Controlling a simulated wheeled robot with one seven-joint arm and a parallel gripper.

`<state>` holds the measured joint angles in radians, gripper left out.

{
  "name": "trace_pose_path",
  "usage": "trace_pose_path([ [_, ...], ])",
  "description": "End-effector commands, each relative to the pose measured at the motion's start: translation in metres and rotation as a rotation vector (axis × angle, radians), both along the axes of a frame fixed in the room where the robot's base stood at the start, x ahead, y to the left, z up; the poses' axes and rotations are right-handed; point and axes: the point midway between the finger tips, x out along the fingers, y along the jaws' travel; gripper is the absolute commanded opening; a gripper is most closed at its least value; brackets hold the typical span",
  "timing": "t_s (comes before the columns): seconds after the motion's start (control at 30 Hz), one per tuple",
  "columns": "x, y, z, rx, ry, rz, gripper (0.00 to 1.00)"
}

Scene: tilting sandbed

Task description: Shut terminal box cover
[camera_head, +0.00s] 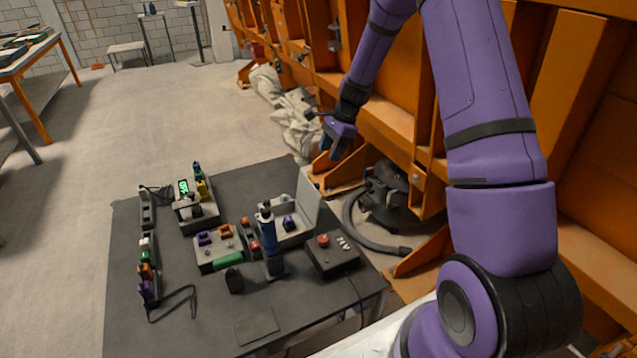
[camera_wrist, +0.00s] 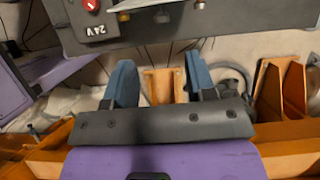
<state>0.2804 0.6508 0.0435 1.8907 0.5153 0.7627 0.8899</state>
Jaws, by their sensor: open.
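The terminal box (camera_head: 294,236) is a light grey box on the dark table, with a purple part inside. Its cover (camera_head: 308,201) stands raised at the box's right rear side, so the box is open. A blue-handled upright tool partly hides the box's left side. My gripper (camera_head: 337,143) is in the air beyond the table's far right edge, above and behind the cover, and apart from it. In the wrist view my gripper (camera_wrist: 160,65) has its two blue fingers spread with nothing between them. The cover cannot be made out there.
A red-button box (camera_head: 332,255) marked 24V sits right of the terminal box and shows in the wrist view (camera_wrist: 97,32). The blue tool (camera_head: 270,240) stands close in front. Purple-orange connectors (camera_head: 217,248) lie left. Orange frames (camera_head: 395,125) and a hose (camera_head: 365,235) are behind the table.

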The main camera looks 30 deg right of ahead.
Motion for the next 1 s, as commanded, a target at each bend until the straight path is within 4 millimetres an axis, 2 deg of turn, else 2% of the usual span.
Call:
trace_pose_path([
  [0.17,0.003,-0.002,-0.015,0.009,0.017,-0.03,0.51],
  [0.33,0.003,0.006,-0.032,0.01,0.019,-0.029,0.51],
  [0.73,0.002,0.031,-0.093,0.009,0.018,-0.028,0.51],
  [1.0,0.003,0.039,-0.111,0.008,0.016,-0.028,0.51],
])
